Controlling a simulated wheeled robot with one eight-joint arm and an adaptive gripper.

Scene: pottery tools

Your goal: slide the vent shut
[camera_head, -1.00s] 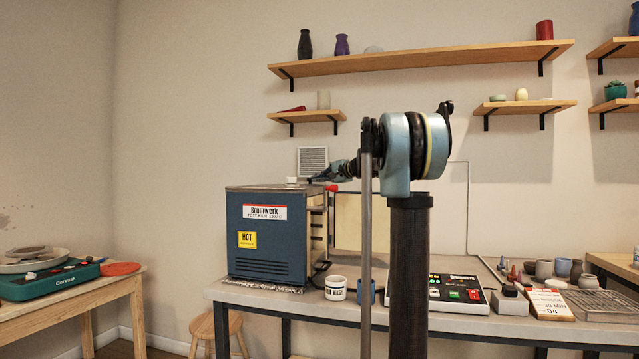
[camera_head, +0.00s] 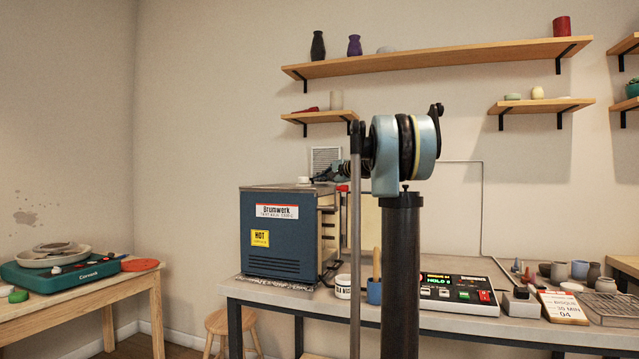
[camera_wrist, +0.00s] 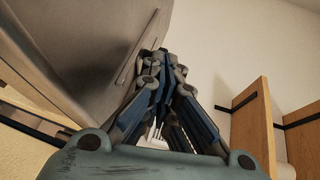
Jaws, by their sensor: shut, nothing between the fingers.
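The blue test kiln (camera_head: 275,235) stands on the left end of the workbench. A small white piece (camera_head: 304,180), perhaps the vent's slide, sits on its top near the right side; whether its opening is covered cannot be seen. My gripper (camera_head: 316,179) is shut and empty, at the kiln's top right edge, just right of the white piece; contact cannot be told. In the wrist view my gripper's closed fingers (camera_wrist: 160,58) lie beside a large grey surface (camera_wrist: 75,45), probably the kiln, with a narrow raised strip. The vent is not clearly visible there.
A wall grille (camera_head: 325,158) is behind the gripper. Shelves (camera_head: 440,58) hang above. A wooden table (camera_head: 80,300) is at left.

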